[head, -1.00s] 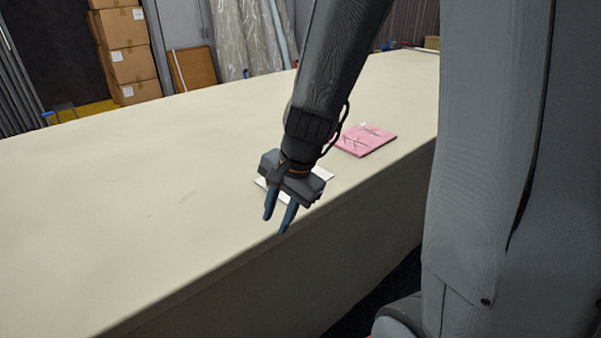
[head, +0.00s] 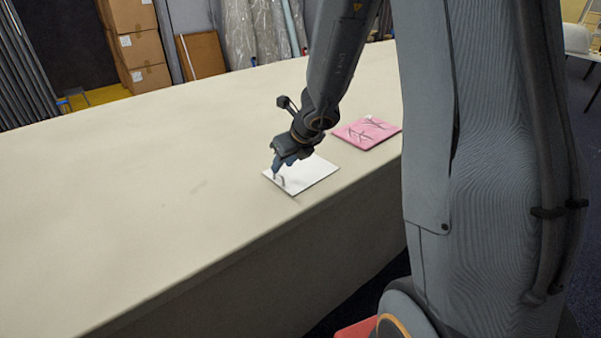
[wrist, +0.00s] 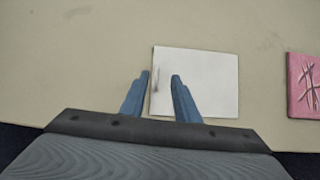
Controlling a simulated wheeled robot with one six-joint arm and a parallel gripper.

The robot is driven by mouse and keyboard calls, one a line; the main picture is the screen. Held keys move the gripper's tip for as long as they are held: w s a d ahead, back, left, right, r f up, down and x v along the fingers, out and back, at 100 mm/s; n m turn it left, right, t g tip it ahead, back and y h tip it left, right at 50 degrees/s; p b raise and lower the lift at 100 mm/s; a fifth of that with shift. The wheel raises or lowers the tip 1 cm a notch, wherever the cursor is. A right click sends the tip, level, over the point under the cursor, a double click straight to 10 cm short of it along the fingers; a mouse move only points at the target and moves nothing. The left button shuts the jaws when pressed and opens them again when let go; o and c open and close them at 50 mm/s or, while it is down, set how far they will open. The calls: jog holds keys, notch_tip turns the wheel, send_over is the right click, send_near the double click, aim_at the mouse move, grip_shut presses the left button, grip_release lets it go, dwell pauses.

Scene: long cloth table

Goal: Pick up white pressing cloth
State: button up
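The white pressing cloth (head: 308,176) lies flat on the table near its front edge, a white square. It also shows in the wrist view (wrist: 210,80), ahead of and between my fingers and to their right. My gripper (head: 281,172) is above the cloth's left part, fingers pointing down. In the wrist view my gripper (wrist: 160,75) has its two blue fingers apart with nothing between them but the cloth's left edge and table below. A small grey mark or shadow shows on the cloth near that edge. I cannot tell whether the fingertips touch the cloth.
The long cloth-covered table (head: 130,190) is clear to the left. Cardboard boxes (head: 140,45) stand beyond it.

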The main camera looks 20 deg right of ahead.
aim_at(279, 174)
jog(key=x, duration=0.2)
jog(key=b+x, duration=0.1)
jog(key=x, duration=0.1)
jog(key=shift+a+f, duration=0.2)
jog(key=shift+a, duration=0.05)
jog(key=shift+s, duration=0.1)
grip_shut()
